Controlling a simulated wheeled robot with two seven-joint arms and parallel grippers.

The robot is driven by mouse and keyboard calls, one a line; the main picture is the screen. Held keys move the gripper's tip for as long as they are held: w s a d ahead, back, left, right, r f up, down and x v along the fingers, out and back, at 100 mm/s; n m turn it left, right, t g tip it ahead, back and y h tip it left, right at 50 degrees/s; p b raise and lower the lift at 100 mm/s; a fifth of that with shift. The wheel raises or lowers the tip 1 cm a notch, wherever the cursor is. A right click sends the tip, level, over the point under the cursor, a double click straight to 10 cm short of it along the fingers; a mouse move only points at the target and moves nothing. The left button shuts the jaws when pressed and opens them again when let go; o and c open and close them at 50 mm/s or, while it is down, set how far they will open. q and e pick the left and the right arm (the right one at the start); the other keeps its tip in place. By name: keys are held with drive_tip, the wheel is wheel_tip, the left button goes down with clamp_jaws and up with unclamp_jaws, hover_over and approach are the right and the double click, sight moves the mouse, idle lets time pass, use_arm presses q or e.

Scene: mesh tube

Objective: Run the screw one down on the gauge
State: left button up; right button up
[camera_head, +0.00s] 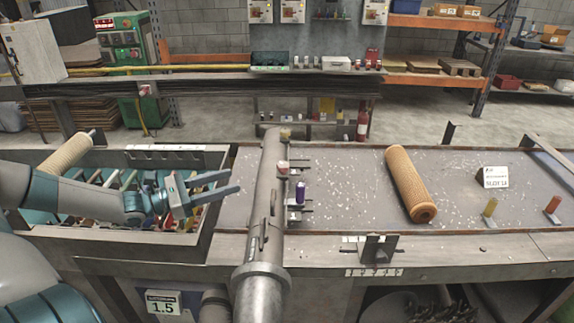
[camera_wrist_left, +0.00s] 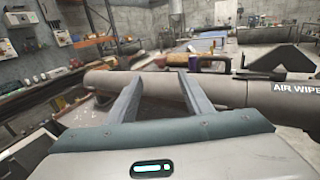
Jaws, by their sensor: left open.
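My left gripper (camera_head: 236,182) reaches in from the left over the tool tray, open and empty, its fingers pointing right toward a grey metal pipe (camera_head: 262,200). In the left wrist view my open fingers (camera_wrist_left: 160,80) point at this pipe (camera_wrist_left: 230,92), marked AIR WIPE; I cannot tell whether they touch it. A small purple piece (camera_head: 300,192) stands in a bracket just right of the pipe. An orange mesh tube (camera_head: 410,185) lies on the bench. A yellow piece (camera_head: 490,208) and a red piece (camera_head: 552,205) stand at the right. I cannot tell which is the screw one or the gauge.
The tray (camera_head: 212,235) holds several coloured-handled tools, with a pale mesh roll (camera_head: 66,152) at its back left. A white label (camera_head: 496,177) stands on the bench (camera_head: 345,180). A dark bracket (camera_head: 378,248) sits at the front edge.

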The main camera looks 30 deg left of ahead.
use_arm(q)
drive_tip(key=b, duration=0.4)
approach(283, 164)
drive_tip(key=shift+w+d+f, duration=0.2)
drive_tip(key=shift+w+d, duration=0.1)
drive_tip(key=shift+w, duration=0.3)
drive_tip(key=shift+p+x, duration=1.2)
drive_tip(key=shift+x, duration=1.9)
drive_tip(key=shift+p+x, duration=0.4)
drive_tip(key=shift+x, duration=0.85)
drive_tip(key=shift+f, duration=0.1)
drive_tip(key=shift+c, duration=0.3)
drive_tip(key=c, duration=1)
